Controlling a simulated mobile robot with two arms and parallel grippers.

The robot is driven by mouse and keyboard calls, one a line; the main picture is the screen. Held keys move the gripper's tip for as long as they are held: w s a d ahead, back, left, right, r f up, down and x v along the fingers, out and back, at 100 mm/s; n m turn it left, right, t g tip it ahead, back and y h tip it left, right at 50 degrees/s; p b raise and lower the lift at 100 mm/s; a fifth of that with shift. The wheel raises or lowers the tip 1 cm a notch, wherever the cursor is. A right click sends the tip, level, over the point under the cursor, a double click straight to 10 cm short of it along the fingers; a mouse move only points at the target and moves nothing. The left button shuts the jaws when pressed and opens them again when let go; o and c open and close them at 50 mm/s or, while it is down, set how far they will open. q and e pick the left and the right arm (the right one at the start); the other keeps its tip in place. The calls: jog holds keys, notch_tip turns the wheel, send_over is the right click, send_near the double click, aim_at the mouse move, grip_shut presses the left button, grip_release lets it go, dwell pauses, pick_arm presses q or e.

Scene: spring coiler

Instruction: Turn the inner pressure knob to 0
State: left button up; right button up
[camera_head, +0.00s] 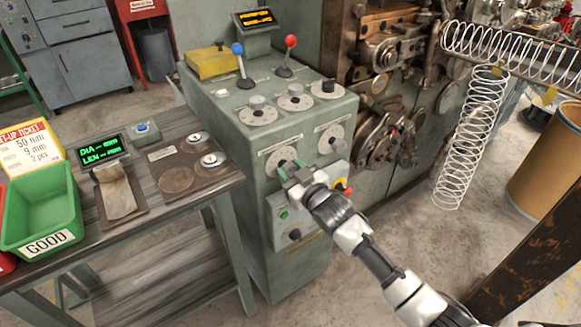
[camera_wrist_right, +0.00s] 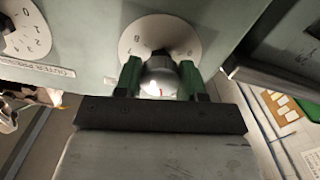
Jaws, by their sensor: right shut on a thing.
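The inner pressure knob is a rounded silver knob (camera_wrist_right: 160,78) with a small red mark, in the middle of a white numbered dial (camera_wrist_right: 140,35). In the head view its dial (camera_head: 281,155) is the left one of two on the machine's front panel. My right gripper (camera_head: 291,171) reaches it from the lower right. In the wrist view the green fingers of the right gripper (camera_wrist_right: 160,80) are shut on the knob, one on each side. The gripper hides part of the dial, and I cannot read the knob's setting. My left gripper is not in view.
The outer pressure dial (camera_head: 331,138) sits to the right on the same panel. Below is a box with a green button (camera_head: 284,215) and a red-and-yellow switch (camera_head: 342,185). Three knobs and two levers stand on the sloped top. A table (camera_head: 130,235) stands at left.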

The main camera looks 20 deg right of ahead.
jog(key=n+p, duration=0.1)
jog(key=n, duration=0.3)
jog(key=shift+n, duration=0.4)
jog(key=n, duration=0.4)
jog(key=shift+n+p, duration=0.3)
jog(key=n, duration=1)
jog(key=shift+f, duration=0.1)
jog(key=o, duration=0.9)
jog(key=v, duration=1)
jog(key=shift+s+d+b, duration=0.15)
jog(key=shift+s+b, duration=0.25)
